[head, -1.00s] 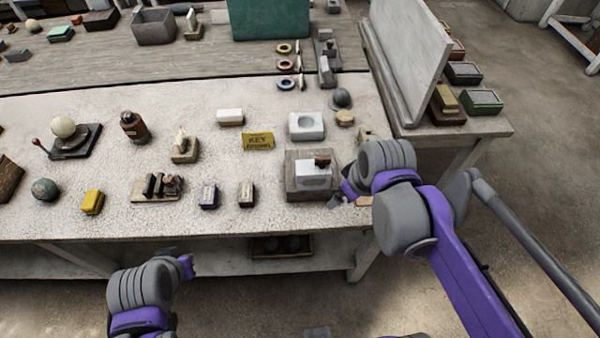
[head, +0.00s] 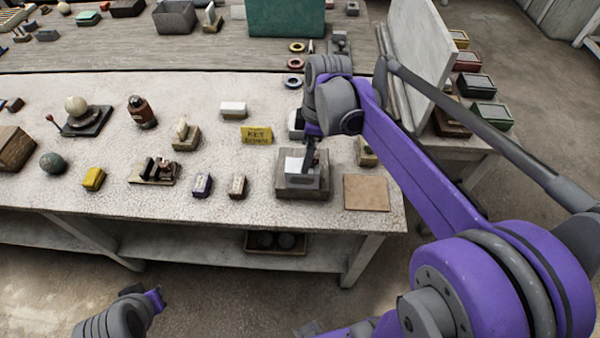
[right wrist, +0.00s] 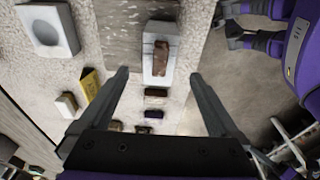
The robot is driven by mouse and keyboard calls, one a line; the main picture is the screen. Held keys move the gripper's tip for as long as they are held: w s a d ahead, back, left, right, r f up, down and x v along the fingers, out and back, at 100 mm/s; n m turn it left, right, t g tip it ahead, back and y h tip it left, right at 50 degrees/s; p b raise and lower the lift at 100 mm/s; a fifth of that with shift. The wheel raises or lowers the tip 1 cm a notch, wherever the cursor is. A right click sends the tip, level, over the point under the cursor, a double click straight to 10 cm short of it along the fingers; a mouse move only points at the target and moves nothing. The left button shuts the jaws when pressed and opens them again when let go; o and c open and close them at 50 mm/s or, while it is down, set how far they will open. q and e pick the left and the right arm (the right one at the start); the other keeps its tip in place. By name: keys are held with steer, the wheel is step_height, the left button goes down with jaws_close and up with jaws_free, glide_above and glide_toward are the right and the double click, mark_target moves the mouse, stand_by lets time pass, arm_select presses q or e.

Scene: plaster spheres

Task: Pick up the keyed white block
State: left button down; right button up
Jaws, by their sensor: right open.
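A white block (head: 293,165) with a brown piece on top sits on a grey wooden board (head: 303,193) near the bench's front edge. In the right wrist view the white block (right wrist: 152,72) lies beyond the fingertips, between their lines, with the brown piece (right wrist: 160,58) on it. My right gripper (head: 309,150) is over the block, partly covering it. In the right wrist view it (right wrist: 158,76) is open and empty. A second white block (right wrist: 48,25) has a round recess; my arm mostly hides it in the head view. My left gripper (head: 154,298) is low in front of the bench, jaws unclear.
A yellow key sign (head: 257,135) and a small white block (head: 233,108) stand left of the board. A flat tan plate (head: 366,193) lies right of the board. A tall pale panel (head: 418,55) stands behind right.

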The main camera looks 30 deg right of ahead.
steer(key=f, duration=0.6)
steer(key=shift+w+a+f, duration=0.35)
steer(key=shift+f, duration=0.05)
jaws_close()
